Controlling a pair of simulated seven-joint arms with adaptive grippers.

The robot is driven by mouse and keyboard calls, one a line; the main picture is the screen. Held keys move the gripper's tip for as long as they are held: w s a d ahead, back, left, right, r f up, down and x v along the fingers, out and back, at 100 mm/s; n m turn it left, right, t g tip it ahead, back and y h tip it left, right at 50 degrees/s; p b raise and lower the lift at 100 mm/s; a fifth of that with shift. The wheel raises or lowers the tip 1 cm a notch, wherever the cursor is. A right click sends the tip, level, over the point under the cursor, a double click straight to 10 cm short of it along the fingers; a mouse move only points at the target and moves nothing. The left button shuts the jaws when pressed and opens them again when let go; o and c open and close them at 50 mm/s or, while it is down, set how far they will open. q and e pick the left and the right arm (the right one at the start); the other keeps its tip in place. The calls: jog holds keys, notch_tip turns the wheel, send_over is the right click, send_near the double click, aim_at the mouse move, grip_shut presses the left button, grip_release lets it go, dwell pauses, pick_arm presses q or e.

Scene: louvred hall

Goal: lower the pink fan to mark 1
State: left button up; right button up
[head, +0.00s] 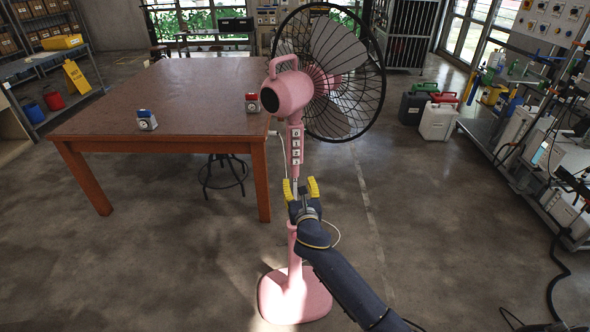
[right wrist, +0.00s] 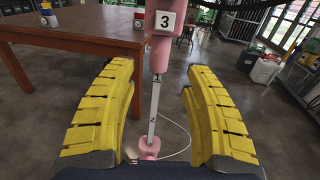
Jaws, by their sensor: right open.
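The pink fan (head: 287,92) stands upright on a round-cornered pink base (head: 295,297), with a black wire cage (head: 330,72) at its top. Numbered white labels (head: 296,148) run down its pink upper column. In the right wrist view, the column's lower end (right wrist: 165,50) carries label 3. Below it a thin pale rod (right wrist: 153,115) shows marks 1 and 2, with mark 1 just under the sleeve, above a pink lower collar (right wrist: 149,148). My right gripper (head: 302,187) is open, its yellow fingers either side of the rod in the picture; contact is not visible. My left gripper is out of view.
A brown table (head: 180,90) stands to the left, bearing a blue timer-like device (head: 147,120) and a red one (head: 252,103). A stool (head: 222,172) is under it. Jerrycans (head: 437,120) and a cluttered bench (head: 540,140) are at right. A pale cable hangs beside the rod.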

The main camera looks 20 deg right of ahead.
aim_at(296, 172)
jog(key=shift+w+d, duration=0.2)
jog(key=shift+w, duration=1.2)
jog(key=shift+w+d, duration=0.2)
jog(key=shift+w, duration=1.15)
jog(key=shift+w+d, duration=0.2)
jog(key=shift+w, duration=1.2)
jog(key=shift+c, duration=0.4)
grip_shut()
